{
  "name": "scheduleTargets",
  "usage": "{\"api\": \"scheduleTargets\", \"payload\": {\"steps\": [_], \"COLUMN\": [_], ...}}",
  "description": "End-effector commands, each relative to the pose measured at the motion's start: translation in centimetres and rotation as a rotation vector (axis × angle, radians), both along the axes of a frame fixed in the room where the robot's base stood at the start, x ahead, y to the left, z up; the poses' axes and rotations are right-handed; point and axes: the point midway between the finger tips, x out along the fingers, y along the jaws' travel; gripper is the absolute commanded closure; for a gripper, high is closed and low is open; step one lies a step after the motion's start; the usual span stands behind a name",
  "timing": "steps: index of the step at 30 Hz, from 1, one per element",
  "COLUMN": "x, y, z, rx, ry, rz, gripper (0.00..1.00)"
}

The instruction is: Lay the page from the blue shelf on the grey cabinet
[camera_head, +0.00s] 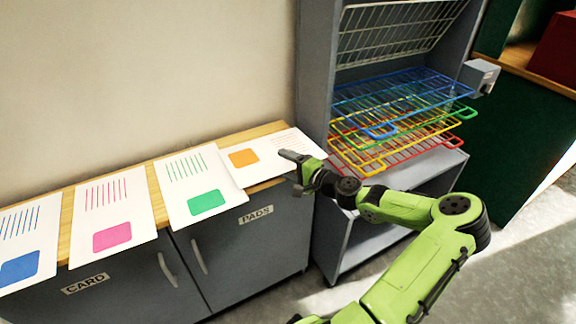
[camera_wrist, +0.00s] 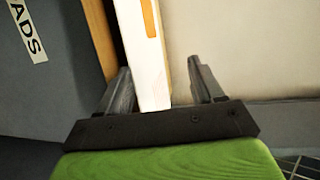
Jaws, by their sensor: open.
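A white page with an orange block and faint lines (camera_head: 243,158) lies flat at the right end of the grey cabinet's wooden top (camera_head: 262,131). My gripper (camera_head: 291,168) is at that page's right end, with its jaws open. In the wrist view the page (camera_wrist: 143,62) runs between the two spread fingers (camera_wrist: 160,70), nearer the left one; I cannot tell whether they touch it. The blue wire shelf (camera_head: 385,92) in the rack shows no page on it. My gripper hides part of the page's right end.
Pages with green (camera_head: 207,203), pink (camera_head: 112,237) and blue (camera_head: 19,268) blocks lie along the cabinet to the left. The rack's grey side panel (camera_head: 313,75) stands just behind and right of my gripper. Green, yellow and red wire shelves (camera_head: 400,152) sit below the blue one.

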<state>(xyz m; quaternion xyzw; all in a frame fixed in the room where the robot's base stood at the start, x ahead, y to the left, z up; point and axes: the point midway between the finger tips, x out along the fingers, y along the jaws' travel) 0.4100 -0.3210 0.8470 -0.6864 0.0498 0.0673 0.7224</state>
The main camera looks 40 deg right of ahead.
Motion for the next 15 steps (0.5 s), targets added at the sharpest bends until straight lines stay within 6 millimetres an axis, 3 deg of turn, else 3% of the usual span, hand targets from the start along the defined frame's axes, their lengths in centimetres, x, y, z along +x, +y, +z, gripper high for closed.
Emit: {"api": "scheduleTargets", "payload": {"steps": [15], "x": [-0.03], "y": [0.03], "z": [-0.73], "rx": [0.001], "ry": [0.005], "rz": [0.001], "gripper": [0.23]}}
